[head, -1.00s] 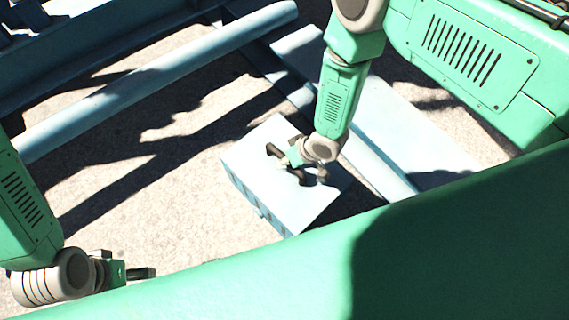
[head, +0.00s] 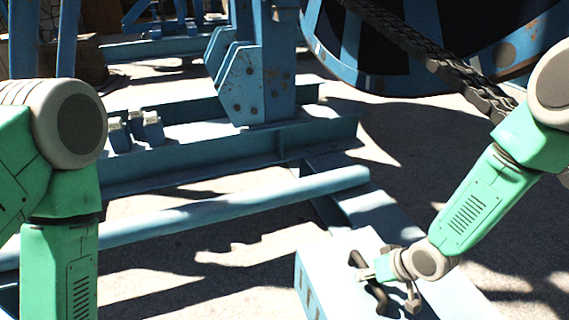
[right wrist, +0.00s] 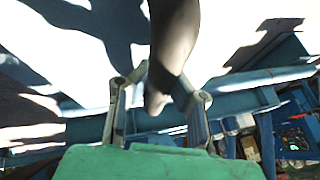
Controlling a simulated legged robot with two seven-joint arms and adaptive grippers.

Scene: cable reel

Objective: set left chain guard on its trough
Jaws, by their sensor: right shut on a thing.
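The chain guard, a pale blue box-like cover (head: 312,272) with a dark bar handle (head: 377,298), is at the lower right of the head view. My right gripper (head: 372,273) is shut on that handle. In the right wrist view the dark handle (right wrist: 172,45) passes between the fingers of the right gripper (right wrist: 158,85). I cannot tell whether the guard hangs or rests on something. My left arm shows at the left, but its gripper is outside the frame. I cannot make out the trough for certain.
A dark chain (head: 430,50) slants down from the blue reel (head: 385,82) behind my right forearm. A blue steel frame (head: 230,148) with an upright post and a pale round tube (head: 235,212) cross the middle. Sunlit concrete shows between.

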